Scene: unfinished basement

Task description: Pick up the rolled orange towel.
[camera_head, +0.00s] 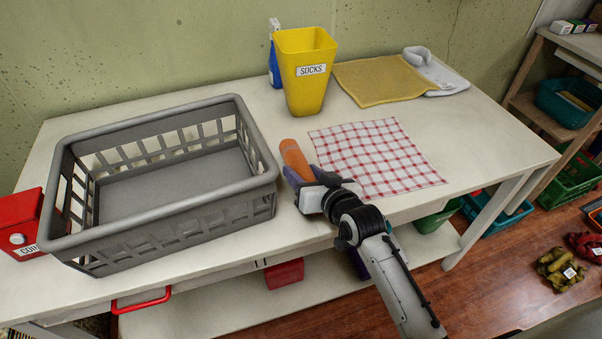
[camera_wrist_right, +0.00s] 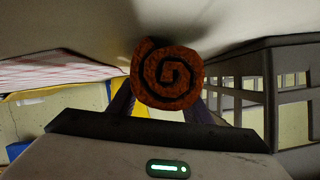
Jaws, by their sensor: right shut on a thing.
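The rolled orange towel (camera_head: 294,157) is on the white table, just right of the grey basket, in the head view. In the right wrist view its spiral end (camera_wrist_right: 167,76) faces the camera between the two fingers. My right gripper (camera_head: 302,176) is shut on the towel near its front end. I cannot tell whether the towel touches the tabletop or is slightly above it. My left gripper is not in view.
The grey basket (camera_head: 160,213) stands close left of the towel. A red-checked cloth (camera_head: 375,157) lies to its right. A yellow SOCKS bin (camera_head: 305,85), a blue bottle (camera_head: 274,65) and a yellow towel (camera_head: 380,79) are behind. A red box (camera_head: 22,225) is far left.

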